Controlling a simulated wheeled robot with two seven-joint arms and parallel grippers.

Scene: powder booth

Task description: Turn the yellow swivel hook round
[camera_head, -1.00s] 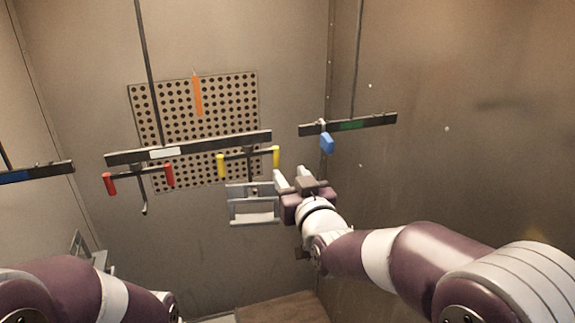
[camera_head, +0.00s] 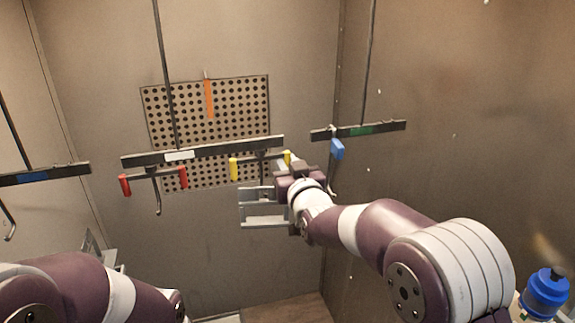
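The yellow swivel hook has a dark crossbar with a yellow grip (camera_head: 234,169) at its left end and another yellow grip (camera_head: 287,157) at its right end. It hangs under the right part of a dark overhead bar (camera_head: 215,149). A grey open frame (camera_head: 263,222) shows directly below it; whether it hangs from the hook is unclear. My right gripper (camera_head: 288,165) is at the right yellow grip, which shows just above its fingers. The fingers are mostly hidden by the wrist, so I cannot tell whether they have closed. My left arm shows at lower left, its gripper out of view.
A red-ended swivel hook (camera_head: 154,178) hangs left on the same bar. A bar with a green label (camera_head: 361,131) and blue tag (camera_head: 337,149) is at right. A blue-labelled bar (camera_head: 34,177) is at far left. A perforated panel (camera_head: 239,100) is behind.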

